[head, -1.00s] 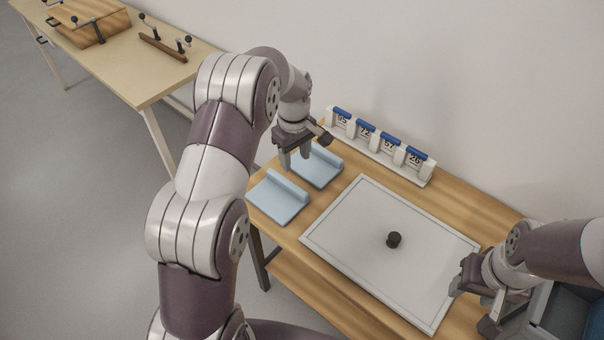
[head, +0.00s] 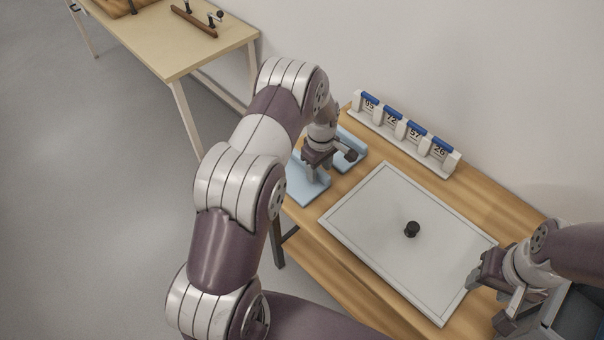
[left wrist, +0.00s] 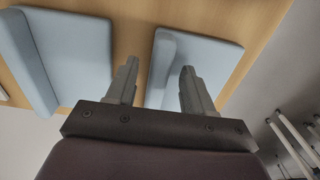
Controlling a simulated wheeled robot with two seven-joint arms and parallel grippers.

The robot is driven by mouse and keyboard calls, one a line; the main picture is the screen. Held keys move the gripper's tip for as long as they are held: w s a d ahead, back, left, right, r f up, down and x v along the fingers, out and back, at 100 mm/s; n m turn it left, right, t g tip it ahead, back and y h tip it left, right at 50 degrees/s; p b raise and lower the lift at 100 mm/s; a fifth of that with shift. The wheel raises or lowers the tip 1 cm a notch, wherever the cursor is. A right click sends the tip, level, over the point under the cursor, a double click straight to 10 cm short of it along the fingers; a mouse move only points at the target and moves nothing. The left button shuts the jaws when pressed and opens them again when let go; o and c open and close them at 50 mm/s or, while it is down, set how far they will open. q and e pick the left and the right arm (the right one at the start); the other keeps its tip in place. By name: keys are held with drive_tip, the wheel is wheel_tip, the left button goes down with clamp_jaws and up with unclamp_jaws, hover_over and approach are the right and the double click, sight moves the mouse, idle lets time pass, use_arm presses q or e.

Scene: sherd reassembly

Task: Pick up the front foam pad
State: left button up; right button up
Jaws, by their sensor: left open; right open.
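The front foam pad (head: 305,190) is a light blue slab with a raised ridge along one side. It lies near the table's left end, partly hidden by my left gripper (head: 316,170). In the left wrist view the front foam pad (left wrist: 205,62) shows past my open left gripper (left wrist: 158,82), with its ridge between the two fingers in the picture. The fingers look empty; whether they touch the pad I cannot tell. A second, similar blue pad (head: 351,152) lies behind it and shows at the left of the wrist view (left wrist: 75,50). My right gripper (head: 490,300) is open at the lower right.
A grey framed board (head: 375,215) with a small black knob (head: 411,229) fills the middle of the wooden table. A white rack with blue-topped numbered holders (head: 400,140) stands along the back. Another table (head: 190,55) stands far left.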

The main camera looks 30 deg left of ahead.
use_arm(q)
clamp_jaws()
